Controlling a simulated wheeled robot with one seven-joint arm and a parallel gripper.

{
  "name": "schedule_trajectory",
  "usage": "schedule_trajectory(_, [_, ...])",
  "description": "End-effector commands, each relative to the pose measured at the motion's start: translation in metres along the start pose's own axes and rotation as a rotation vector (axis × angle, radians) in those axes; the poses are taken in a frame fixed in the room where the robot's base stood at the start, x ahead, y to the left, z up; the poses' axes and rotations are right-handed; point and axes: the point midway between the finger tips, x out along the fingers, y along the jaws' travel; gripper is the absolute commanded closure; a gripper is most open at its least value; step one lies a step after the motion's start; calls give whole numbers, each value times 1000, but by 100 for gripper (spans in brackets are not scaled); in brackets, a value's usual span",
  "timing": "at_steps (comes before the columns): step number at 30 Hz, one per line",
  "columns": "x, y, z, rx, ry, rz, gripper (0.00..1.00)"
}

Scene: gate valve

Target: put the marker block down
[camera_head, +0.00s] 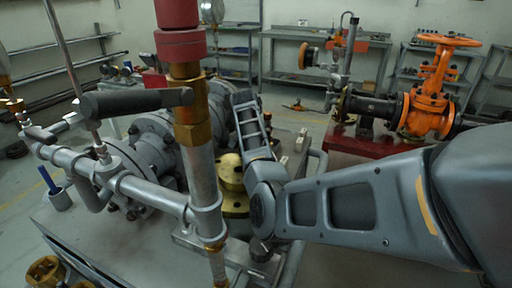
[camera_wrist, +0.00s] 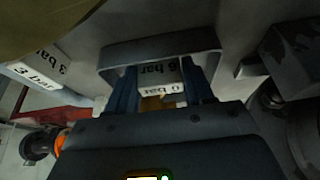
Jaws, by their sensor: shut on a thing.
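In the wrist view my gripper (camera_wrist: 163,98) is shut on a white marker block (camera_wrist: 161,72), held between two dark blue fingers. Its upper face is in shade and reads "6 bar", upside down in the picture. A narrow lit face lies below it. I cannot tell whether the block touches a surface. A second white block (camera_wrist: 36,74), marked "3 bar", lies apart to the left. Two small pale blocks (camera_head: 301,140) show on the bench beyond my arm.
A grey valve assembly with an upright pipe (camera_head: 201,170) and a dark lever (camera_head: 135,102) crowds the left of the grey bench (camera_head: 75,232). An orange gate valve (camera_head: 428,105) stands on a red stand behind.

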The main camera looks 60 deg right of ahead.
Motion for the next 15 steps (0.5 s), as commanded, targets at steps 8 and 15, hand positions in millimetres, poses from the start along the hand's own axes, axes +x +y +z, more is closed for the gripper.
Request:
schedule_trajectory(8, [4,0,2,1,1,-1,81])
schedule_trajectory(15, [7,0,3,0,1,-1,38])
